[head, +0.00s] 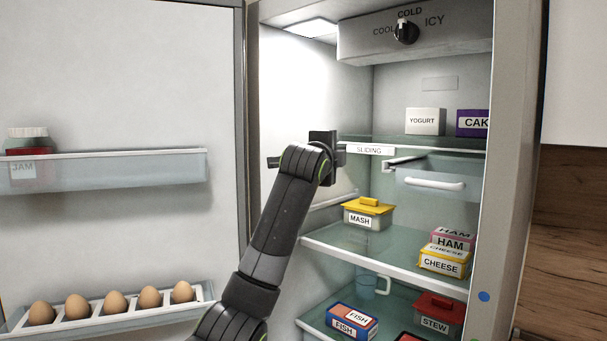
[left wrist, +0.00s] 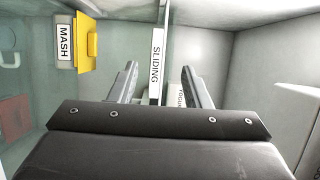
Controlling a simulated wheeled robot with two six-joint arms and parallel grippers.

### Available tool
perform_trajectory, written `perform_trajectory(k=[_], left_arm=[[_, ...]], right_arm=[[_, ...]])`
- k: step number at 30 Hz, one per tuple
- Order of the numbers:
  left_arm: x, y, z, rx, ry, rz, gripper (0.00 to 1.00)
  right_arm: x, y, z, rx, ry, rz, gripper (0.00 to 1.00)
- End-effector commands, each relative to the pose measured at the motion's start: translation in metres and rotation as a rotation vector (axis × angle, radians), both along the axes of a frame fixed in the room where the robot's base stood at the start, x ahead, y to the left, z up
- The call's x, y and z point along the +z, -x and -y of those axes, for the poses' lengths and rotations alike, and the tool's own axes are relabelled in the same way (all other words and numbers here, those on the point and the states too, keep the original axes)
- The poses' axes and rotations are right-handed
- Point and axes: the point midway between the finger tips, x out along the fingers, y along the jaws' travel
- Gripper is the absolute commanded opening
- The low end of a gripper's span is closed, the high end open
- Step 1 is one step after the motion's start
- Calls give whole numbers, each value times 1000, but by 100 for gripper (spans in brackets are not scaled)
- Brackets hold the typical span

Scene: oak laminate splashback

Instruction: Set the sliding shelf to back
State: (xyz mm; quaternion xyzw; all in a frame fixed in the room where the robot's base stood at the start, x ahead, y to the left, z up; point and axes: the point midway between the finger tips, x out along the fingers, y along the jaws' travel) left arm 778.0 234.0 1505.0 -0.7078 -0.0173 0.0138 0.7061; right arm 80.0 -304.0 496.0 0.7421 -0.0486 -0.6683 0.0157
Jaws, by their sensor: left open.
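The sliding shelf (head: 398,145) is a glass shelf with a pale front edge labelled SLIDING, high in the open fridge. A yogurt box (head: 425,121) and a purple cake box (head: 472,123) stand on it. My left gripper (head: 332,148) is at the left end of its front edge; its fingertips are largely hidden in the head view. In the left wrist view the open fingers (left wrist: 160,82) lie on either side of the shelf's edge (left wrist: 157,62), with gaps visible. Contact cannot be told. My right gripper is not in view.
Below are a yellow-lidded mash container (head: 368,214), ham (head: 452,241) and cheese (head: 443,262) boxes on a lower shelf. A small drawer (head: 432,183) hangs under the sliding shelf at right. The open door holds jam (head: 27,142) and several eggs (head: 114,303).

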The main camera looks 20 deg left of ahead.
Motion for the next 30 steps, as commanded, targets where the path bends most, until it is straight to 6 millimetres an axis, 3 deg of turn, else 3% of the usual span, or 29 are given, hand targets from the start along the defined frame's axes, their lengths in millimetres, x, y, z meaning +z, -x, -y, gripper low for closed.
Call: perform_trajectory(k=[11, 18, 24, 30], left_arm=[[-3, 67, 3, 0, 0, 5, 44], [-3, 110, 5, 0, 0, 4, 44], [-1, 131, 6, 0, 0, 2, 44], [0, 136, 6, 0, 0, 1, 44]], right_arm=[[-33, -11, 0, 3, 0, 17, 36], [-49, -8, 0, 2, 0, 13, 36], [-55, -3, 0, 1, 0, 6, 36], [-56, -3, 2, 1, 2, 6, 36]])
